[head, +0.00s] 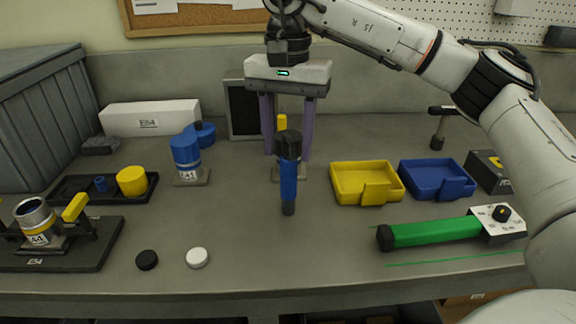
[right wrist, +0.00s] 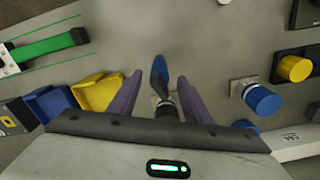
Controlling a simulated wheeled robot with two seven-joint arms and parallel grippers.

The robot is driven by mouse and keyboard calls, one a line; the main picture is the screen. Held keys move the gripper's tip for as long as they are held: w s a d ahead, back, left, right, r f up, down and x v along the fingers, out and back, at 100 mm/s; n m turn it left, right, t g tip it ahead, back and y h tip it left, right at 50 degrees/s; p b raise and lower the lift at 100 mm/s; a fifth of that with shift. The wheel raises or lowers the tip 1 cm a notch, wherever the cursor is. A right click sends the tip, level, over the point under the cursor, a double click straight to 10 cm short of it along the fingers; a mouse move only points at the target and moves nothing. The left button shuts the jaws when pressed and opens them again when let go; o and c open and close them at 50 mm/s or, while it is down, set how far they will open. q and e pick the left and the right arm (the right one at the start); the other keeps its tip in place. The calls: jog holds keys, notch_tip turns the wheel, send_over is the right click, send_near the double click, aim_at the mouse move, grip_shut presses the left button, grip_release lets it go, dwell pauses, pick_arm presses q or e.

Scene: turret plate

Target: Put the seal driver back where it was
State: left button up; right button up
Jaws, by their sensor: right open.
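The seal driver, which I take to be the blue tool with a black head (head: 288,182), is in the middle of the head view. It also shows between the fingers in the right wrist view (right wrist: 159,72). I cannot tell whether it stands or hangs clear of the bench. My right gripper (head: 288,156) points down, open, with its two purple fingers spread on either side of the tool's upper part, seemingly just behind it. In the right wrist view the open right gripper (right wrist: 157,79) shows a gap on both sides of the tool. My left gripper is not in view.
A small stand with a yellow top (head: 282,122) is partly hidden behind the tool. To the right are yellow (head: 347,197) and blue (head: 437,191) trays and a green-handled tool (head: 430,232). A blue-capped part (head: 186,150) stands left. Black (head: 147,260) and white (head: 197,258) discs lie in front.

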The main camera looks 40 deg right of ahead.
jog(key=shift+r, duration=2.25)
